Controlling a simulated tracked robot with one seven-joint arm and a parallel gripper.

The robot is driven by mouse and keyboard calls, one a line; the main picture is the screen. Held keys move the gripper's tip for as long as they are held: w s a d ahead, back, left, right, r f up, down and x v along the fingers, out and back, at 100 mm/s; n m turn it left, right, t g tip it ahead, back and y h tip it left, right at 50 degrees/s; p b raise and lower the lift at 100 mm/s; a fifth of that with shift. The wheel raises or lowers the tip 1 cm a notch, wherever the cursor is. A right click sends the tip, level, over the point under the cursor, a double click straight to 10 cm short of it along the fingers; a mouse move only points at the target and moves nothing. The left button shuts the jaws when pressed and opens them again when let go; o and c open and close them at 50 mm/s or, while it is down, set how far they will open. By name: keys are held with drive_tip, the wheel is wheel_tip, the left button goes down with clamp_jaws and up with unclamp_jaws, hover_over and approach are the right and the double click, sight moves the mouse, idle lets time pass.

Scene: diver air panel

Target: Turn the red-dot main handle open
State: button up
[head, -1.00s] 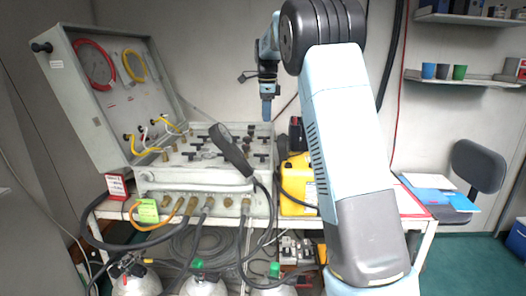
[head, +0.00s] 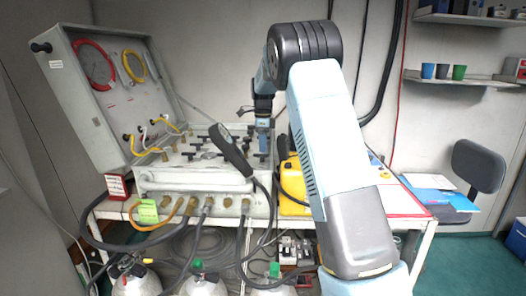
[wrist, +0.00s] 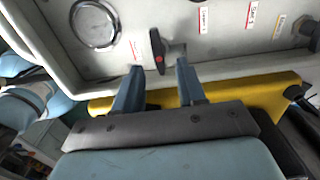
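The red-dot main handle (wrist: 158,46) is a small black bar with a red dot near its lower end in the wrist view. It sits on the grey panel face, just beyond and between my fingertips. My gripper (wrist: 159,70) is open, its two blue fingers spread apart with nothing between them; I see no contact with the handle. In the head view my gripper (head: 263,145) points down at the right side of the air panel (head: 190,180). I cannot pick out the red dot in the head view.
A round gauge (wrist: 95,24) and labels lie beside the handle. A yellow case (head: 294,190) stands right of the panel.

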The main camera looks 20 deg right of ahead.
sight(261, 158)
drive_tip(key=shift+f, duration=1.45)
drive_tip(key=shift+c, duration=0.5)
clamp_jaws()
